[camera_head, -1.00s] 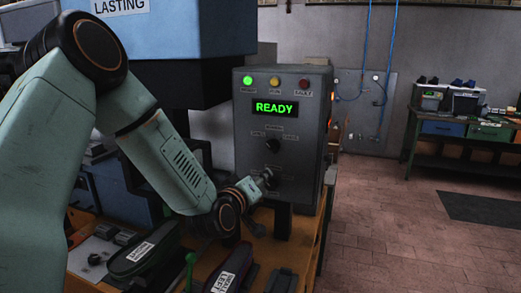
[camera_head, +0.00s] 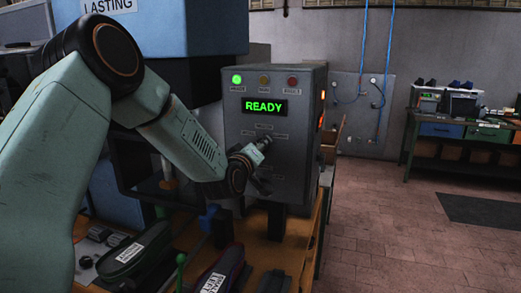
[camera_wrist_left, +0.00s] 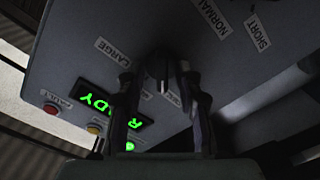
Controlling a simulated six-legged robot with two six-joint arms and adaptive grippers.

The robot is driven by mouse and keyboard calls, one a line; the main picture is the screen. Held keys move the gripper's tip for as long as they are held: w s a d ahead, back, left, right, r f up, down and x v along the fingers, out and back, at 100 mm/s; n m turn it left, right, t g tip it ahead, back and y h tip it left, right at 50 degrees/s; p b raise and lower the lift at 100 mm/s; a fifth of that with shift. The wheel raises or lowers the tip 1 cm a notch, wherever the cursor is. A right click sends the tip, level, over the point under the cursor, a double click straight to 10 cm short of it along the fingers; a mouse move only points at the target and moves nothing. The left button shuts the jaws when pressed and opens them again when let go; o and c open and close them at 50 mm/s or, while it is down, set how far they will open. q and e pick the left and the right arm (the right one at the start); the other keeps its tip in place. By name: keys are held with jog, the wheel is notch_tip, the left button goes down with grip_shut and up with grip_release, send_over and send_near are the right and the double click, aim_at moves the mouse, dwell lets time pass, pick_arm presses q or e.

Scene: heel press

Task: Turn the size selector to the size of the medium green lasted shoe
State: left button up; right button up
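The grey control box (camera_head: 297,165) shows a green READY display. My left gripper (camera_head: 264,146) is at the upper selector on its front, which it largely hides in the head view. In the left wrist view my gripper fingers (camera_wrist_left: 158,85) stand apart, with the dark selector knob (camera_wrist_left: 157,68) between their tips. I cannot tell whether they touch it. A LARGE label (camera_wrist_left: 112,52) is beside it. Which way the knob points is unclear. A dark green shoe (camera_head: 140,262) with a white label lies on the bench; its label is too small to read. My right gripper is out of view.
A dark red shoe (camera_head: 222,268) and another dark shoe (camera_head: 272,283) lie on the wooden bench. A green-knobbed lever (camera_head: 180,262) stands between shoes. NORMAL (camera_wrist_left: 208,17) and SHORT (camera_wrist_left: 257,31) labels mark the other selector.

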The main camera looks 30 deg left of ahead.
pick_arm(q)
jog(key=shift+a+f, duration=0.1)
jog(key=shift+a, duration=0.2)
jog(key=shift+s, duration=0.1)
jog(key=shift+c, duration=0.5)
jog(key=shift+s+d+r, duration=0.1)
jog(key=shift+s+r, duration=0.1)
jog(key=c, duration=0.3)
jog(key=shift+d, duration=0.15)
jog(key=shift+c, duration=0.7)
jog(key=shift+w, duration=0.1)
jog(key=shift+c, duration=0.8)
grip_shut()
